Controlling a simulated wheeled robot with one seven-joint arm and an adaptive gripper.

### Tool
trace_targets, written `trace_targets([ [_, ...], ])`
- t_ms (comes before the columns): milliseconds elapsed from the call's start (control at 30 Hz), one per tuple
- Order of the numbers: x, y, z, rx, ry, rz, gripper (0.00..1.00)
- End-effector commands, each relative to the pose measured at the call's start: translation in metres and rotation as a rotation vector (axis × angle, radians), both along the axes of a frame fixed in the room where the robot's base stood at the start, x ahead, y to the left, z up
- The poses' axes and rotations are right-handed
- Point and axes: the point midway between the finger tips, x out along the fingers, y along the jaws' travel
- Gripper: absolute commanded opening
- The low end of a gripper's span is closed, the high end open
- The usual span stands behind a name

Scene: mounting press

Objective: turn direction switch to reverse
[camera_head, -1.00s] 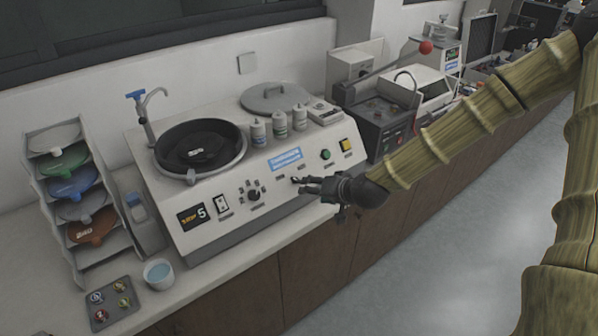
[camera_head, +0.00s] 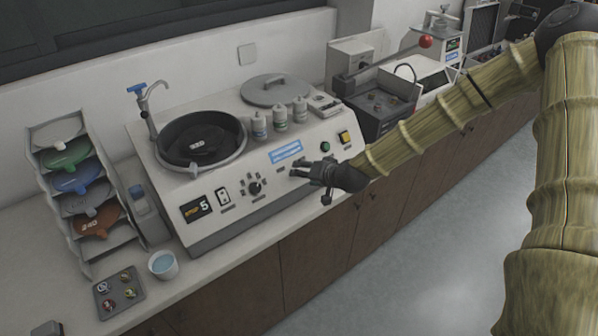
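The grinder-polisher (camera_head: 215,225) stands on the bench with a sloped white front panel. The panel carries a step display reading 5 (camera_head: 197,208), a rocker switch (camera_head: 224,196), a round black knob (camera_head: 255,188), a green button (camera_head: 325,147) and a yellow button (camera_head: 345,137). My gripper (camera_head: 296,170) is at the panel's right half, right of the knob and below the blue label (camera_head: 285,152). The direction switch cannot be made out; it may be hidden behind my gripper. The fingers point left toward the panel; whether they touch it and how far they are apart cannot be told.
Three bottles (camera_head: 280,116) and a grey lid (camera_head: 276,90) sit on top of the machine, beside the black bowl (camera_head: 201,141). A disc rack (camera_head: 84,200), a water cup (camera_head: 163,265) and a sample tray (camera_head: 119,291) stand at left. A dark press unit (camera_head: 385,108) stands at right.

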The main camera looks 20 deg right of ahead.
Motion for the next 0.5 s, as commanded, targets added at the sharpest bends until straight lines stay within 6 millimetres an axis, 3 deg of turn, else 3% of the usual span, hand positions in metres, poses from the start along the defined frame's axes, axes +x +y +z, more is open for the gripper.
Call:
trace_targets([
  [500, 0.031, 0.011, -0.023, 0.0, 0.002, -0.001, 0.61],
])
